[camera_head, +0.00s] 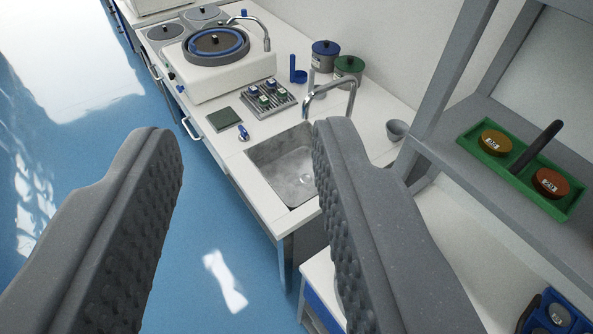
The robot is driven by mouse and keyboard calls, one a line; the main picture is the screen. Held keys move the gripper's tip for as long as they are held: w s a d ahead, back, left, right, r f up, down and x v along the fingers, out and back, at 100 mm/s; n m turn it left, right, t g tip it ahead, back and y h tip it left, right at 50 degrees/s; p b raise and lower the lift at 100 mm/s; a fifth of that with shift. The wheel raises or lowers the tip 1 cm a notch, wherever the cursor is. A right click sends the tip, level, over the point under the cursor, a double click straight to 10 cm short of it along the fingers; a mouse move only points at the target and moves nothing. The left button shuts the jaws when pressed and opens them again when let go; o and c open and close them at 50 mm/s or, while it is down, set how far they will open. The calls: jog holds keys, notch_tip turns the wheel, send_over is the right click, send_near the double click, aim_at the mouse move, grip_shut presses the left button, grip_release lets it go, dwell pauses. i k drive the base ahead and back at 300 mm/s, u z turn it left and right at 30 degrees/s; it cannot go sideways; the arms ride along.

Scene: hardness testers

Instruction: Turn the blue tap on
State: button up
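My gripper (245,136) is open and empty, its two dark grey ribbed fingers wide apart in the foreground. Between and beyond the fingertips, a small blue-handled tap (243,132) stands on the white counter at the front left of the sink. It is apart from both fingers and small in view; its handle's exact setting cannot be told. A curved metal spout (333,88) arches over the grey sink basin (284,160). The right finger hides part of the basin. No water stream is visible.
A white polishing machine (222,80) with a round plate stands behind on the counter. A rack of samples (267,98), a green pad (223,119) and lidded pots (324,56) are nearby. A grey shelf with a green tray (468,142) stands at right. Blue floor is free at left.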

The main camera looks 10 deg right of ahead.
aim_at(243, 132)
jog(key=u, duration=0.15)
jog(key=i, duration=0.3)
jog(key=u, duration=0.8)
jog(key=i, duration=1.75)
jog(key=z, duration=0.6)
